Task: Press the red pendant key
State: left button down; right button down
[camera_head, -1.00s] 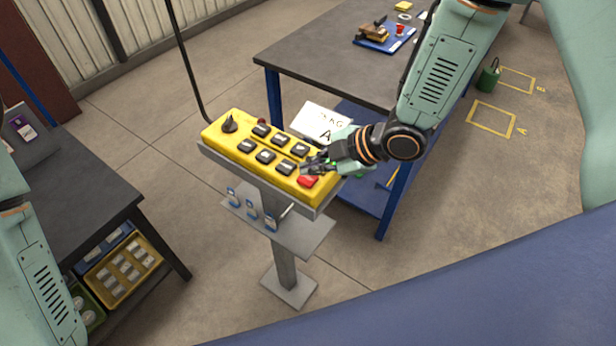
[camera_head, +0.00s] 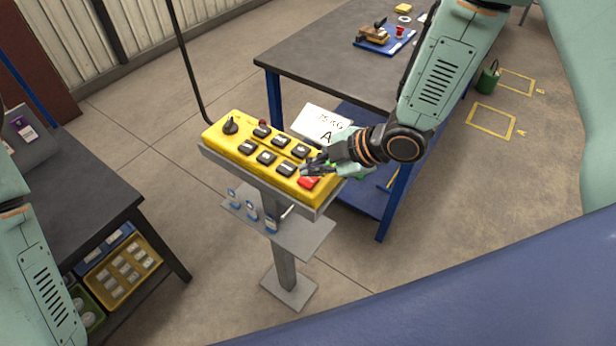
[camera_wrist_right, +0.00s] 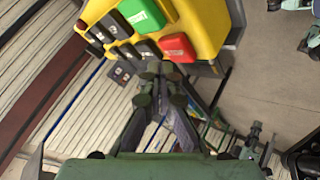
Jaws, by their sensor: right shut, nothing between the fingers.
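The yellow pendant (camera_head: 240,152) lies on a grey stand, with several black keys and a dark knob on it. The red key (camera_head: 308,182) is at its near right end; it also shows in the right wrist view (camera_wrist_right: 177,47). My right gripper (camera_head: 304,170) is shut and empty, its fingertips right by the red key and partly over the black key beside it. In the right wrist view the fingertips (camera_wrist_right: 160,75) are just below the red key; I cannot tell whether they touch it. A green key (camera_wrist_right: 141,14) is next to it. My left gripper is out of view.
A white card marked A (camera_head: 322,124) stands behind the pendant. A blue-legged table (camera_head: 330,58) is behind it, a dark bench (camera_head: 85,185) at left. The stand's lower shelf (camera_head: 300,236) holds small blue-tagged items. A black cable (camera_head: 186,60) hangs above the pendant.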

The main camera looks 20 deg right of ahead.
aim_at(312, 180)
jog(key=shift+f, duration=0.2)
jog(key=shift+f+b, duration=0.25)
jog(key=shift+b, duration=0.05)
jog(key=shift+f, duration=0.5)
dwell(0.7)
jog(key=shift+r, duration=0.1)
jog(key=shift+r+p, duration=0.6)
jog(key=shift+r, duration=0.25)
jog(key=shift+r, duration=0.1)
notch_tip(312, 180, up, 5)
jog(key=p, duration=0.4)
jog(key=shift+p, duration=0.3)
